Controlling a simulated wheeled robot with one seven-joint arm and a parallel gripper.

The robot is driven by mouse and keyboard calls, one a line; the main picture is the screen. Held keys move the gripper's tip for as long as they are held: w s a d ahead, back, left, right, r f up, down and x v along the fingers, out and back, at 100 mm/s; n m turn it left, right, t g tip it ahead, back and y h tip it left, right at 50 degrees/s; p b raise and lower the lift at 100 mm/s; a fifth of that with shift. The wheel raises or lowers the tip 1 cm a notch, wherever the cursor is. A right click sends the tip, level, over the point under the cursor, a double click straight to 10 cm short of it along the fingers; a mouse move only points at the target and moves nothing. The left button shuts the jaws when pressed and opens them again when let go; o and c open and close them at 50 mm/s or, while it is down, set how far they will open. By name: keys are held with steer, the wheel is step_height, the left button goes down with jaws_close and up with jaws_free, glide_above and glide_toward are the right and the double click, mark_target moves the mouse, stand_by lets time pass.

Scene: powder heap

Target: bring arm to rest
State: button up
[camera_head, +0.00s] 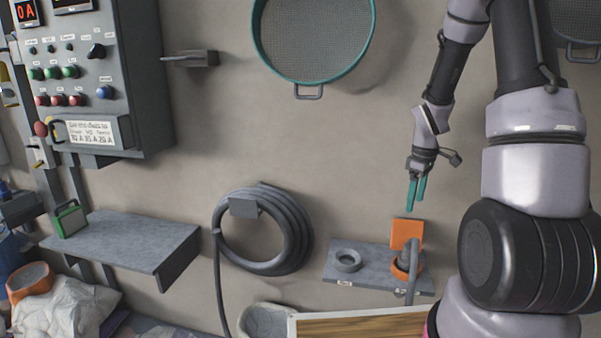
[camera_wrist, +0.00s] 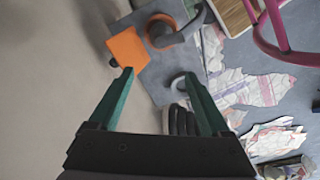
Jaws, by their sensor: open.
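My gripper (camera_head: 417,190) hangs from my arm at the right of the head view, its two green fingers pointing down. In the wrist view the gripper (camera_wrist: 157,85) has its fingers apart with nothing held between them. Below it in the head view is a small grey shelf (camera_head: 375,283) fixed to the wall. An orange square plate (camera_head: 407,234) stands at the wall there, above an orange-based fitting with a grey spout (camera_head: 413,257). The gripper is above these and apart from them.
A grey ring (camera_head: 346,260) lies on the small shelf. A coiled hose (camera_head: 263,228) hangs left of it. A sieve (camera_head: 313,38) hangs above. A control box (camera_head: 93,75) and another shelf (camera_head: 125,240) are at left. A wooden board (camera_head: 360,325) is at the bottom.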

steer(key=s+a+r+m+t, duration=0.2)
steer(key=s+a+r+m, duration=0.1)
steer(key=r, duration=0.6)
steer(key=s+a+r+m+t, duration=0.1)
steer(key=s+a+r+m, duration=0.2)
steer(key=r, duration=0.6)
steer(key=s+a+r+m+t+y, duration=0.1)
steer(key=s+a+r+m, duration=0.2)
steer(key=s+r, duration=0.2)
steer(key=s+a+r+m+t+y, duration=0.1)
steer(key=s+a+r+m+t, duration=0.1)
steer(key=s, duration=0.6)
step_height(320, 180, up, 4)
steer(key=shift+s+a+f+m, duration=0.15)
steer(key=shift+s+a+m, duration=0.15)
steer(key=shift+a+m, duration=0.5)
steer(key=shift+d, duration=0.25)
